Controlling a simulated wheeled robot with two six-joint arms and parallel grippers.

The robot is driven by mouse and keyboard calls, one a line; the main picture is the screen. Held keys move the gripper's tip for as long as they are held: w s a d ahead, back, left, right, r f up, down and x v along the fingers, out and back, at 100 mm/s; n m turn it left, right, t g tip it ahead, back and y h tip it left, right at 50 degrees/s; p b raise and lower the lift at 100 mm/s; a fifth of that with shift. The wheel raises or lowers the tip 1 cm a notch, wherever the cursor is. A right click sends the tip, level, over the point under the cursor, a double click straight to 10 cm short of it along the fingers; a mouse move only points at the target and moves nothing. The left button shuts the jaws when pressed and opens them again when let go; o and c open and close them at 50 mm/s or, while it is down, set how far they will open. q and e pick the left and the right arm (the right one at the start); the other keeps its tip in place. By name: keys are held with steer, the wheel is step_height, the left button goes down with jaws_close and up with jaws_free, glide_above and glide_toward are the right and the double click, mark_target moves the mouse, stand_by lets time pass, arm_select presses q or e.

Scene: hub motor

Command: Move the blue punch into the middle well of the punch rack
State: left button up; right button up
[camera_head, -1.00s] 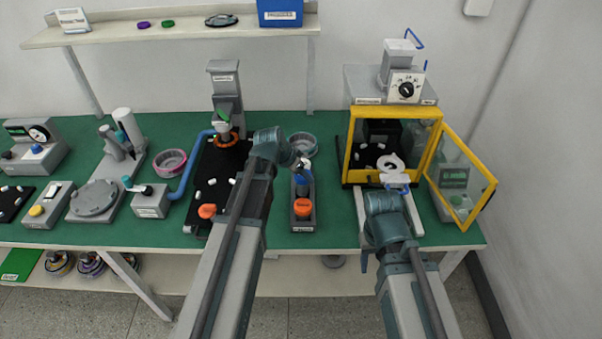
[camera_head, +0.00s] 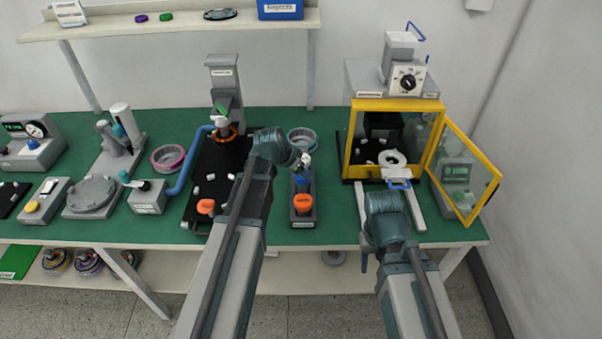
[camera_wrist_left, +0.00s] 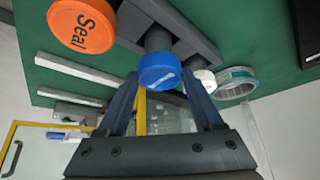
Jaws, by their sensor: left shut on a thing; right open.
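The punch rack (camera_head: 304,222) is a dark grey block on the green bench. The blue punch (camera_head: 303,183) stands upright at its middle, between an orange-capped punch at the front (camera_head: 303,202) and a white-capped one at the back (camera_head: 306,159). In the left wrist view the blue cap (camera_wrist_left: 160,72) is between the fingertips of my left gripper (camera_wrist_left: 160,85), which is shut on it. The shaft meets the rack; I cannot tell how deep it sits. The "Seal" cap (camera_wrist_left: 82,25) is beside it. My right gripper (camera_head: 397,180) is open before the yellow-framed box.
The yellow-framed box (camera_head: 395,105) has its door (camera_head: 463,172) swung open on the right; a white ring (camera_head: 392,158) is at its front. A black tray (camera_head: 218,175) with white pieces lies left of the rack. A grey dish (camera_head: 302,138) is behind the rack.

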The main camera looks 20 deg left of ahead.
arm_select(q)
steer(key=shift+f, duration=0.45)
steer(key=o, duration=1.4)
steer(key=shift+r, duration=0.1)
steer(key=p+v, duration=1.1)
steer(key=v, duration=0.2)
steer(key=shift+s+r, duration=0.2)
steer(key=shift+r, duration=0.1)
